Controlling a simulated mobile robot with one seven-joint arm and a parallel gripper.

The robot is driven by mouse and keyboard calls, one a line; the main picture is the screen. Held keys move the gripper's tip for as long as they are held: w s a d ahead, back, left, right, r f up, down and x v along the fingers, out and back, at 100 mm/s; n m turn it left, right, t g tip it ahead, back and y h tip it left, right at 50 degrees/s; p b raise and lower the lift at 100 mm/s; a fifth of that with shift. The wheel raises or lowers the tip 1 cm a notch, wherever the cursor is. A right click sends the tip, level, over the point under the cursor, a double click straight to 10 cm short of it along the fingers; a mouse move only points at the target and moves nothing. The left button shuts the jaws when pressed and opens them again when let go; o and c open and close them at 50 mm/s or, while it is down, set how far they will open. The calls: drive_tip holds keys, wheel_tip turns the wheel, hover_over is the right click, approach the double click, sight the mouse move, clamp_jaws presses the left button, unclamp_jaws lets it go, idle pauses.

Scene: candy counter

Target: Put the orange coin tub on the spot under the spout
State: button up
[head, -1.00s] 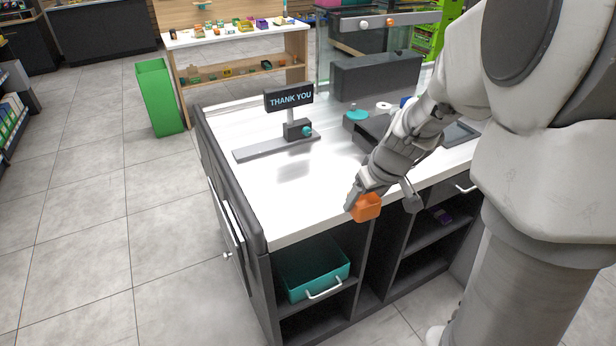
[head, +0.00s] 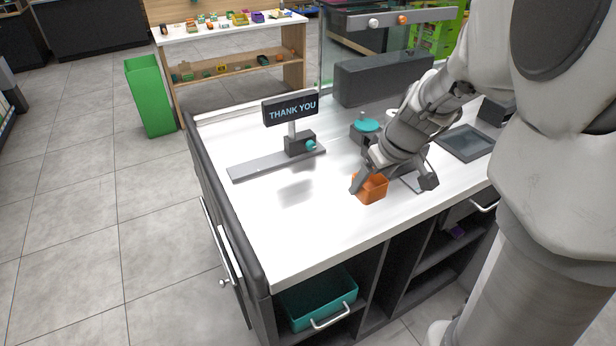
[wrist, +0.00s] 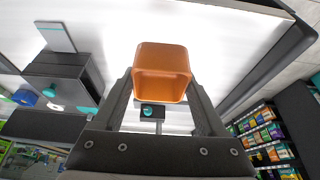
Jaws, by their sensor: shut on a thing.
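The orange coin tub (head: 371,188) is a small open-topped box held over the white counter top. My gripper (head: 370,176) is shut on it; in the wrist view the fingers press on both sides of the tub (wrist: 162,72). I cannot tell whether its underside touches the counter. Behind and left of it is a dark block with a teal knob (head: 310,145), at the foot of the THANK YOU sign (head: 291,108). A dark device with a teal round top (head: 366,126) stands behind my gripper. I cannot tell which part is the spout, and no marked spot shows clearly.
The white counter top (head: 275,225) is clear left of the tub. A grey bar (head: 255,168) lies under the sign. A dark flat screen (head: 466,143) is to the right. A teal bin (head: 318,297) sits in the shelf below. A large dark box (head: 380,78) stands behind.

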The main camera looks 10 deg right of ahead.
drive_tip(key=w+a+f, duration=0.1)
drive_tip(key=a+f, duration=0.1)
drive_tip(key=a, duration=0.1)
drive_tip(key=w+a+f, duration=0.2)
drive_tip(key=a, duration=0.2)
drive_tip(key=w+a+f+p, duration=0.1)
drive_tip(key=w+a+f, duration=0.1)
drive_tip(key=a+f, duration=0.1)
drive_tip(key=shift+w+a, duration=0.2)
drive_tip(key=shift+w, duration=0.05)
drive_tip(key=shift+f+b, duration=0.4)
drive_tip(key=shift+f, duration=1.55)
drive_tip(key=shift+f, duration=0.15)
drive_tip(key=o, duration=1)
drive_tip(key=shift+f, duration=0.1)
drive_tip(key=o, duration=0.4)
